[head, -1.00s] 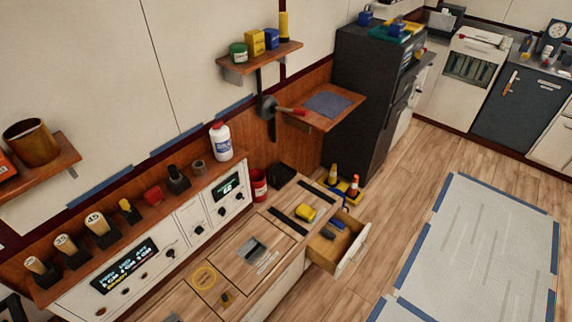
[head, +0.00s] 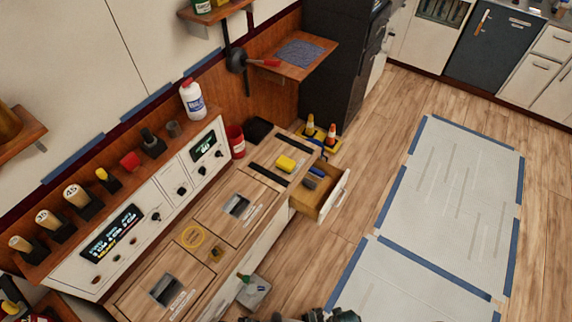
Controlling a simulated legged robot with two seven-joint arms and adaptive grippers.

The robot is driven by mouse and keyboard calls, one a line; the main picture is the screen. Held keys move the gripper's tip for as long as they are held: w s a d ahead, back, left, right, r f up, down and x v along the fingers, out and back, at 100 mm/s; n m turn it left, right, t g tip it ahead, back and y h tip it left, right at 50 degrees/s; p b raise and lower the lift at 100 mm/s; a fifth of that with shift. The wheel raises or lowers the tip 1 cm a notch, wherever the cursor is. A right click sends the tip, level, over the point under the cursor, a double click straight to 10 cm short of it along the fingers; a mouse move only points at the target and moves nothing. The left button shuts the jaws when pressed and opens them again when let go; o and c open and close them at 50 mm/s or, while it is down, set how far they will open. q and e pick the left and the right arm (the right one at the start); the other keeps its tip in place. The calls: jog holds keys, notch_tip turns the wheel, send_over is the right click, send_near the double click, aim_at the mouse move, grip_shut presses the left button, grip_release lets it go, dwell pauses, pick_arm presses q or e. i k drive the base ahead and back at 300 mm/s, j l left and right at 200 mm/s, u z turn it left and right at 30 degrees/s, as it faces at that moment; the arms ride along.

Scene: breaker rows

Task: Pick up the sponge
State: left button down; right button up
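The sponge appears to be the small yellow block (head: 286,163) on the wooden counter, between two dark strips and just left of the open drawer. It lies flat, and nothing is touching it from above. Neither of my grippers can be made out in the head view. Some dark shapes are cut off at the bottom edge, and I cannot tell what they are.
An open drawer (head: 328,200) with blue and dark items juts out right of the sponge. A red can (head: 236,141) and a white bottle (head: 192,99) stand toward the wall. Small orange-and-white cones (head: 331,134) stand behind. Wooden floor (head: 375,135) is clear to the right.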

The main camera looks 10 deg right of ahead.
aim_at(284, 163)
jog(key=u, duration=0.45)
jog(key=i+l+u, duration=0.15)
jog(key=l+u, duration=0.95)
jog(key=l, duration=0.15)
jog(key=i, duration=0.05)
